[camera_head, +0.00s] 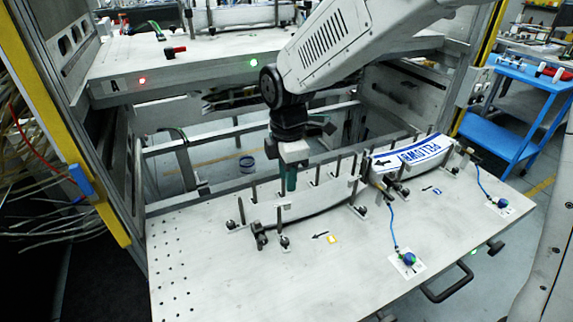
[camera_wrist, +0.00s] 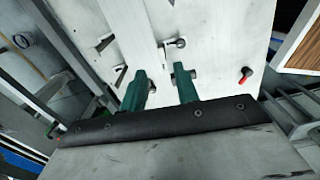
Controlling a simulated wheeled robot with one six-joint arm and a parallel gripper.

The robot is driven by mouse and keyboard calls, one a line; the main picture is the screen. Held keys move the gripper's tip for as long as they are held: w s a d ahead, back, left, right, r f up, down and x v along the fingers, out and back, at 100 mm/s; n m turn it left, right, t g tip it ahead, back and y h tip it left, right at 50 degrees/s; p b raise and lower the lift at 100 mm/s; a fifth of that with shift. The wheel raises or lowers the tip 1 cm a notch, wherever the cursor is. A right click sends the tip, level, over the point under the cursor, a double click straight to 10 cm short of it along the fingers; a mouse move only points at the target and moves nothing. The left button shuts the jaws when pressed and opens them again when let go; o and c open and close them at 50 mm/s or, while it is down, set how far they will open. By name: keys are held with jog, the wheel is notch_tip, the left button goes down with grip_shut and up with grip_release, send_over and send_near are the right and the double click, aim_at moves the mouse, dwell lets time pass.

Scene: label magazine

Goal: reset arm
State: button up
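A white stack with blue print and a black arrow (camera_head: 415,153) lies in the right slot. The gripper is close to the pale stack's far-left end; I cannot tell whether it touches.
The perforated table (camera_head: 220,285) is bare at the front left. Upright pins and clamps ring both slots. A raised shelf marked A (camera_head: 180,62) stands behind, close to my arm. A blue cart (camera_head: 515,120) is at the right. Yellow frame posts (camera_head: 55,110) bound the left.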

jog(key=shift+s+d+m, duration=0.1)
jog(key=shift+s+m, duration=0.05)
jog(key=shift+m, duration=0.45)
jog(key=s+d+r+m, duration=0.5)
jog(key=s+d+m, duration=0.5)
jog(key=s+d, duration=0.1)
jog(key=s+d+r+m+t, duration=0.1)
jog(key=s+d+r+m, duration=0.5)
jog(key=s+d+m, duration=0.4)
jog(key=s+d, duration=0.2)
jog(key=shift+s+d, duration=0.25)
jog(key=shift+d, duration=0.05)
jog(key=shift+s+d, duration=0.1)
